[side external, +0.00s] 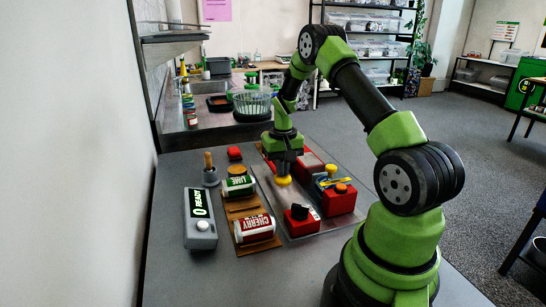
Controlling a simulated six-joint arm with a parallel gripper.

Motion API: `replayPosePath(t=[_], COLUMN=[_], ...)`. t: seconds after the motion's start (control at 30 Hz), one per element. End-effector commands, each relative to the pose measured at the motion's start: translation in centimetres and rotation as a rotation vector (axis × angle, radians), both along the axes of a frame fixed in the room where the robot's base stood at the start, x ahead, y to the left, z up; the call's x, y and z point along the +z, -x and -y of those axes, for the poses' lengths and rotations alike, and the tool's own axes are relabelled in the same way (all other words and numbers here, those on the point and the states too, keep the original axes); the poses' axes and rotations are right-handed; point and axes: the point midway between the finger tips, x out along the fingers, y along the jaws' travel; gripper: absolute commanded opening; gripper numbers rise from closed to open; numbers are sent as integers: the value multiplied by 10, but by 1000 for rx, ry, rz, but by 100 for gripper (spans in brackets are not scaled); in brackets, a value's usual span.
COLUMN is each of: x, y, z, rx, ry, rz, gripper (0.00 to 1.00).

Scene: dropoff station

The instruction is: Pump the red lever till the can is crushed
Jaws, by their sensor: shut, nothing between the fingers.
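A green LIME can (238,187) and a red-and-white CHERRY can (254,229) lie on their sides on brown rests, both looking uncrushed. My gripper (285,173) points down over the pale plate (280,210), right of the cans and apart from them. Its fingers look shut and empty, close above or at a yellow round piece (284,181). Red parts (310,164) show behind and beside my gripper. My wrist hides some of them, and I cannot tell which is the lever.
A grey box (200,230) reading "0 READY" stands left of the cans. A red block with a black knob (300,212) and a red block with an orange button (341,188) stand on the plate. A basket (252,104) stands behind. The table's front left is clear.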

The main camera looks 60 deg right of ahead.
Motion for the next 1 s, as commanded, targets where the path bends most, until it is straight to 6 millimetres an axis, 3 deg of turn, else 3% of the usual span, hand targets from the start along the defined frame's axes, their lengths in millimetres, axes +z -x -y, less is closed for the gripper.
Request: replayPosePath(t=[0.53, 0.67, 1.0], x=[-25, -14, 36], y=[-2, -3, -7], z=[2, 3, 7], rx=[3, 2, 1], ry=[4, 5, 4], rz=[3, 5, 4], gripper=[0, 0, 0])
